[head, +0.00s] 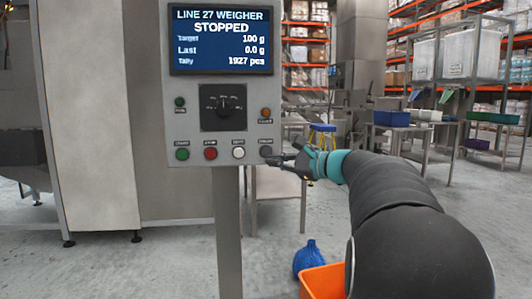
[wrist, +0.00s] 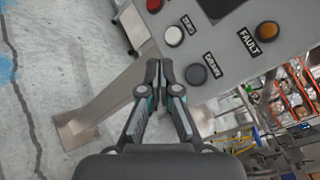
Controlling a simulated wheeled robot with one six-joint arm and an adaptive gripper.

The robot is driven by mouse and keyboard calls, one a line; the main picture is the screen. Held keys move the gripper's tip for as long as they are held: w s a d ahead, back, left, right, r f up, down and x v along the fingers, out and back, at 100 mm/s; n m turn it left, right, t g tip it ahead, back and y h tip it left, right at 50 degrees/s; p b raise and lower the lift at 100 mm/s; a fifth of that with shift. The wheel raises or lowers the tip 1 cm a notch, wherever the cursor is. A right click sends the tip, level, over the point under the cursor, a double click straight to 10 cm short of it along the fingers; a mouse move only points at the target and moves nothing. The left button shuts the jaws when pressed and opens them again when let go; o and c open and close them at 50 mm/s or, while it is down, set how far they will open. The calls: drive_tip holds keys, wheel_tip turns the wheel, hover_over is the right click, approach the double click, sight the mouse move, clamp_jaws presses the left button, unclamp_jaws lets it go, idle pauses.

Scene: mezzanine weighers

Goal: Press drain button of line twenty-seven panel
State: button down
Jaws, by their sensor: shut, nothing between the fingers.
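The line 27 panel (head: 188,125) is a grey board on a post, its screen reading STOPPED, 1927 pcs. The drain button (head: 266,151) is dark grey, at the right end of the bottom row. It also shows in the wrist view (wrist: 196,74), beside its tilted label. My gripper (head: 278,160) is shut and empty, its tips close to the panel's lower right corner, just below and right of the drain button. In the wrist view my gripper's tips (wrist: 158,66) show left of the button. I cannot tell whether they touch the panel.
A white button (wrist: 173,36) sits beside the drain button, with red (head: 210,153) and green (head: 182,154) ones further left. An amber fault lamp (head: 266,113) is above.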

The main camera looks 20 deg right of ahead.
drive_tip(key=w+d+p, duration=0.2)
drive_tip(key=w+p, duration=0.1)
drive_tip(key=w, duration=0.4)
drive_tip(key=shift+w+p, duration=0.35)
drive_tip(key=shift+w, duration=0.05)
drive_tip(key=shift+w+d, duration=0.1)
drive_tip(key=shift+d, duration=0.05)
idle(1.1)
drive_tip(key=shift+w+d, duration=0.1)
drive_tip(key=shift+w, duration=0.2)
drive_tip(key=shift+w+d+p, duration=0.1)
drive_tip(key=shift+w+p, duration=0.3)
drive_tip(key=shift+p, duration=0.05)
idle(0.6)
drive_tip(key=shift+s, duration=0.15)
idle(0.3)
drive_tip(key=shift+s+a+b, duration=0.25)
drive_tip(key=shift+s+b, duration=0.3)
drive_tip(key=shift+s, duration=0.15)
drive_tip(key=shift+s+a+b, duration=0.25)
drive_tip(key=shift+s+b, duration=0.2)
drive_tip(key=shift+s, duration=0.35)
drive_tip(key=shift+s+a+b, duration=0.2)
drive_tip(key=shift+s+b, duration=0.25)
drive_tip(key=shift+s, duration=0.35)
drive_tip(key=shift+s+a+b, duration=0.25)
drive_tip(key=shift+s+b, duration=0.2)
drive_tip(key=shift+s, duration=0.35)
